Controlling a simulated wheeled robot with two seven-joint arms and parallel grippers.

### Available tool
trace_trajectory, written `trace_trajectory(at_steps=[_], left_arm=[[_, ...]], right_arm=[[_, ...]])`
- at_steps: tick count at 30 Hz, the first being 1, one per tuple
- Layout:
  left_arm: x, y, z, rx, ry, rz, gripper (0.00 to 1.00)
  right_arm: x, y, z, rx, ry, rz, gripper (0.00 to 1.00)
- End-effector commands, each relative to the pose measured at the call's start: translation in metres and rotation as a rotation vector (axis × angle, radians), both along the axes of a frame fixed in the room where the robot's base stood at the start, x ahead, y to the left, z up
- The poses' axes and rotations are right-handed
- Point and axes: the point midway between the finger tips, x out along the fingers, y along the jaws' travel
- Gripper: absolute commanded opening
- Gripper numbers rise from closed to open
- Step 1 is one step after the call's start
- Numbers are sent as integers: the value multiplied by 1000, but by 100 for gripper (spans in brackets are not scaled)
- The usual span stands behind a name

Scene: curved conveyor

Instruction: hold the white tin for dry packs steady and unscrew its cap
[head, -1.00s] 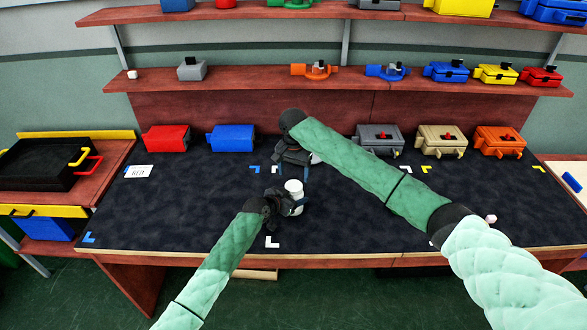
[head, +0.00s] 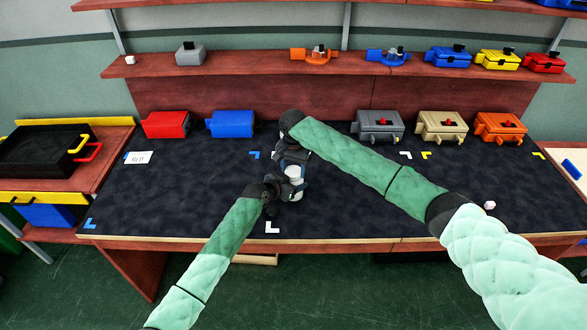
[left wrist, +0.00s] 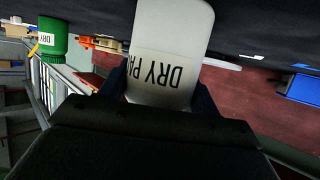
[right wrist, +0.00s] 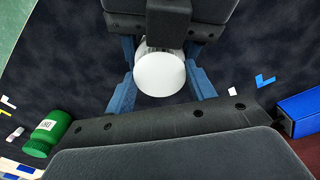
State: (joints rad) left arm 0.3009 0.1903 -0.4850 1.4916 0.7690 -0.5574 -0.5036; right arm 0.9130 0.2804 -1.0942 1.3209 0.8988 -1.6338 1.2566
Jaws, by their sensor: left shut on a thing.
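The white tin (head: 293,171) stands at the middle of the dark worktop, partly hidden by both grippers. In the left wrist view the tin (left wrist: 168,60) shows upside down with black "DRY PA" lettering. My left gripper (head: 279,191) is shut on its body from the near left side, with blue fingers on both sides (left wrist: 160,95). The round white cap (right wrist: 160,74) faces the right wrist camera. My right gripper (head: 294,160) is over the tin. Its blue fingers (right wrist: 163,88) are open on either side of the cap, with visible gaps.
A green bottle (right wrist: 47,133) lies in the right wrist view's lower left; it also shows in the left wrist view (left wrist: 53,38). A blue box (head: 231,124) and red box (head: 166,125) stand at the back.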

Motion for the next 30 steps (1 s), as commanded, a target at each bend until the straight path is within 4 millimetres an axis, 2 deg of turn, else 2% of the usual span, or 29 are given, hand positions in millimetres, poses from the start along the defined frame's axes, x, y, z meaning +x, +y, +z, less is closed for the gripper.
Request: trace_trajectory(at_steps=[7, 17, 26, 27, 30], left_arm=[[0, 0, 0, 0, 0, 0, 0], [0, 0, 0, 0, 0, 0, 0], [0, 0, 0, 0, 0, 0, 0], [0, 0, 0, 0, 0, 0, 0], [0, 0, 0, 0, 0, 0, 0]], right_arm=[[0, 0, 0, 0, 0, 21, 27], [0, 0, 0, 1, 0, 276, 26], [0, 0, 0, 1, 0, 291, 26], [0, 0, 0, 1, 0, 291, 60], [0, 0, 0, 1, 0, 290, 76]])
